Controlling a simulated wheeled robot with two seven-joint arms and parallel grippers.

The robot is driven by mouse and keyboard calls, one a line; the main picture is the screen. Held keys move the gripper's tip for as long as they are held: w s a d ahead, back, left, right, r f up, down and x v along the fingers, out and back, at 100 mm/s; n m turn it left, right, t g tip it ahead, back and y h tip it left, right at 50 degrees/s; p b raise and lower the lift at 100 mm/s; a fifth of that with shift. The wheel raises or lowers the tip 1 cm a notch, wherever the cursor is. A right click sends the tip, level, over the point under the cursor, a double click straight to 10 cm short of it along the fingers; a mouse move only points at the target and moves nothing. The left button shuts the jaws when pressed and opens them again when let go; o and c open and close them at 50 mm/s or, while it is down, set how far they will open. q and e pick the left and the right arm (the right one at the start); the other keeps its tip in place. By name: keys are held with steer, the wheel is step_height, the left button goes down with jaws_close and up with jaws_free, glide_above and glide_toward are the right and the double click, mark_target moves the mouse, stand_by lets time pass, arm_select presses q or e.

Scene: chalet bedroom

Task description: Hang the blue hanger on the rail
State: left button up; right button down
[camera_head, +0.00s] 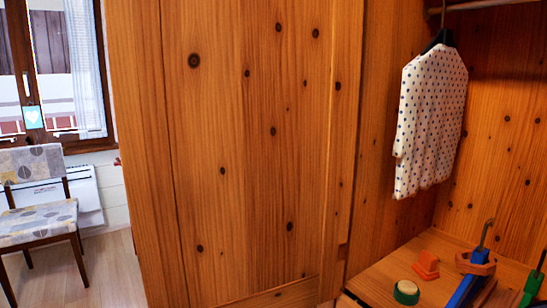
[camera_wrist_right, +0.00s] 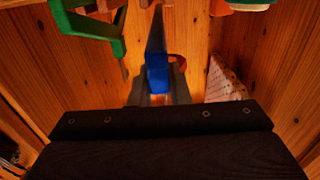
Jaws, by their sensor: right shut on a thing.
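The blue hanger (camera_head: 464,290) is at the lower right of the head view, above or against the wardrobe shelf, with its dark hook (camera_head: 487,233) pointing up. It also shows in the right wrist view (camera_wrist_right: 157,78), between the fingers of my right gripper (camera_wrist_right: 157,98), which is shut on it. The head view cuts off the hanger's lower part, and I cannot tell whether it touches the shelf. The rail (camera_head: 485,4) runs across the top right of the head view. My left gripper is not in view.
A dotted white shirt (camera_head: 432,120) hangs from the rail on a dark hanger. The shelf (camera_head: 375,284) bears an orange object (camera_head: 426,265) and a cream-and-green round object (camera_head: 405,292). A green hanger (camera_head: 531,288) is right of the blue one. A wooden panel (camera_head: 240,150) stands at the left.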

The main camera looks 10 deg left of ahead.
steer(key=shift+v, duration=2.25)
